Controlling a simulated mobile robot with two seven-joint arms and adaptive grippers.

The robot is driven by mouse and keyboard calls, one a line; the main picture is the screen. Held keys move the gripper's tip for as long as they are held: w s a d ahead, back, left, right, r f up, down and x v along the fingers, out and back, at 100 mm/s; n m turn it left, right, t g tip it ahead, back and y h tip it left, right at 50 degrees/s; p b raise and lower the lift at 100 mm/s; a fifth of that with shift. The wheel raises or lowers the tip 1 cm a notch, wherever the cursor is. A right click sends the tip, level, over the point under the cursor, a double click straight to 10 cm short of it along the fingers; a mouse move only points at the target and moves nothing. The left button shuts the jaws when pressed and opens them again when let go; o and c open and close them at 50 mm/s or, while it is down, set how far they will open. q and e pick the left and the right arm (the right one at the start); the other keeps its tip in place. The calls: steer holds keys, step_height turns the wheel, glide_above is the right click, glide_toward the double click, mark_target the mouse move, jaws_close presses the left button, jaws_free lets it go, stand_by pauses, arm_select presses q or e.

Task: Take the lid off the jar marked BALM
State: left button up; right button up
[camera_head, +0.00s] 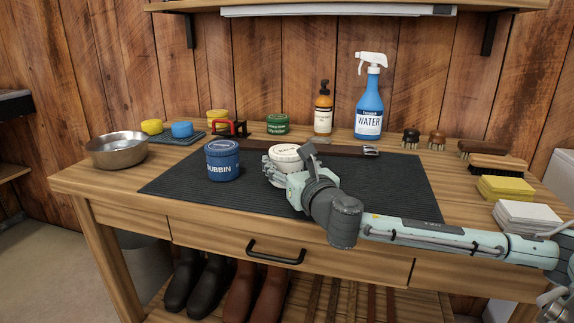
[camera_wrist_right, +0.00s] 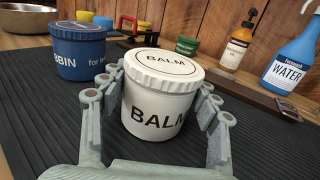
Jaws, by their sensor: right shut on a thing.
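The white jar marked BALM (camera_wrist_right: 157,110) stands upright on the dark ribbed mat (camera_head: 385,185). Its white lid (camera_wrist_right: 165,64), also marked BALM, sits on top. My right gripper (camera_head: 283,172) is shut on the jar's body, below the lid, with one finger on each side; its fingers also show in the right wrist view (camera_wrist_right: 160,110). In the head view the gripper and wrist hide most of the jar, and the lid (camera_head: 286,152) shows above them. My left gripper is not in view.
A blue jar marked DUBBIN (camera_head: 222,162) stands left of the BALM jar. A strap (camera_head: 335,150) lies behind it. A metal bowl (camera_head: 117,150), an amber bottle (camera_head: 323,112) and a WATER spray bottle (camera_head: 369,100) stand farther off. The mat's front left is clear.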

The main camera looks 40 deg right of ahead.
mark_target(287, 150)
step_height(287, 150, up, 9)
steer(key=shift+r+p, duration=0.15)
steer(key=shift+p, duration=0.7)
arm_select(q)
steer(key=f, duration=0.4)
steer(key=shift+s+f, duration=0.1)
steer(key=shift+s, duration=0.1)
arm_select(e)
steer(key=shift+r, duration=0.35)
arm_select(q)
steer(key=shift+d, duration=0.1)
arm_select(e)
steer(key=o, duration=0.9)
steer(key=c, duration=1.1)
steer(key=shift+o, duration=0.2)
